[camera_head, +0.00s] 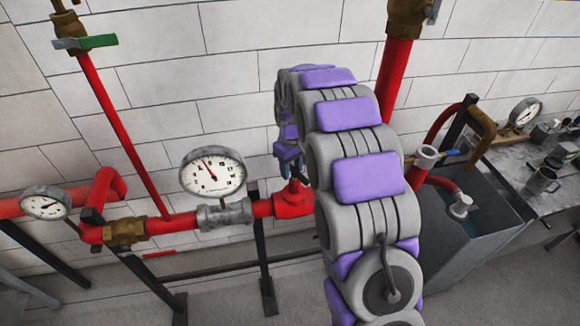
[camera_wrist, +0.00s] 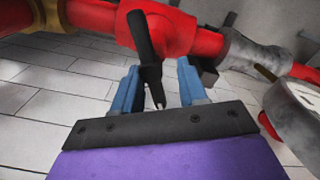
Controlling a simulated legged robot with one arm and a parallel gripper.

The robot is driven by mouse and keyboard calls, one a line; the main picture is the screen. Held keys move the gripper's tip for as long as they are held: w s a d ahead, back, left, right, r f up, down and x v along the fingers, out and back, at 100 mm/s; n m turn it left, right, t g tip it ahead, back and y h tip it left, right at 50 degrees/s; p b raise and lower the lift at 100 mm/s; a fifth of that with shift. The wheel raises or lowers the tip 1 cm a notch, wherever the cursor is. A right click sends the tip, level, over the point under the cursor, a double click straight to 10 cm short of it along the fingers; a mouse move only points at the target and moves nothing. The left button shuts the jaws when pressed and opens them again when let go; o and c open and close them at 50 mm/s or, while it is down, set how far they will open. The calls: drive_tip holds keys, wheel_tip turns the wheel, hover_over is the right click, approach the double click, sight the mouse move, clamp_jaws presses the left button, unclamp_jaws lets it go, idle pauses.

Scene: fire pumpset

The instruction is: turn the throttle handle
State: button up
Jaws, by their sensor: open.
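A black lever (camera_wrist: 145,45), which looks like the throttle handle, stands out from a red valve body (camera_wrist: 168,28) in the wrist view. My gripper (camera_wrist: 157,76) is open, with one blue finger on each side of the lever. The lever's end lies between the fingers, nearer the left one; I cannot tell whether either finger touches it. In the head view my gripper (camera_head: 290,163) is just above the red valve body (camera_head: 293,201), and the lever is hidden there by my gripper and arm.
A large white gauge (camera_head: 212,173) is left of my gripper on the red pipe, close by at right in the wrist view (camera_wrist: 297,110). A green-handled valve (camera_head: 88,42) is upper left. A grey water tank (camera_head: 480,240) and a cluttered bench (camera_head: 520,165) stand right.

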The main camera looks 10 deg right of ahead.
drive_tip(key=shift+d, duration=1.05)
drive_tip(key=shift+c, duration=0.4)
drive_tip(key=shift+d, duration=0.15)
drive_tip(key=shift+c, duration=0.9)
drive_tip(key=shift+a+r, duration=0.1)
drive_tip(key=shift+a, duration=0.5)
drive_tip(key=shift+c, duration=1.4)
drive_tip(key=shift+w+a, duration=0.1)
drive_tip(key=shift+a, duration=0.25)
clamp_jaws()
drive_tip(key=shift+d, duration=0.3)
drive_tip(key=shift+m, duration=1.5)
drive_tip(key=o, duration=0.5)
unclamp_jaws()
drive_tip(key=shift+o, duration=0.2)
